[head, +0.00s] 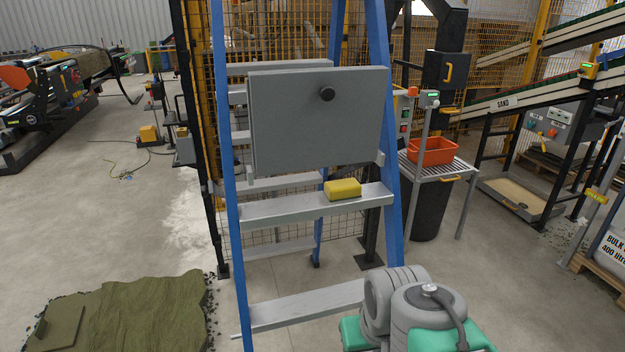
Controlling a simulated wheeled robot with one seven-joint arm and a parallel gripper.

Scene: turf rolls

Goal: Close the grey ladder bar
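A stepladder with blue side rails (229,200) and grey treads stands upright in front of me, its legs spread. A grey tread (280,209) crosses the rails below the panel. A yellow sponge-like block (342,190) lies on this tread. My gripper is not in view; only grey and teal parts of my arm show at the lower right.
A lower tread (305,305) crosses near the floor. A green turf piece (125,310) lies at lower left. A wire-mesh fence stands behind the ladder. An orange bin (432,151) sits on a slatted stand to the right.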

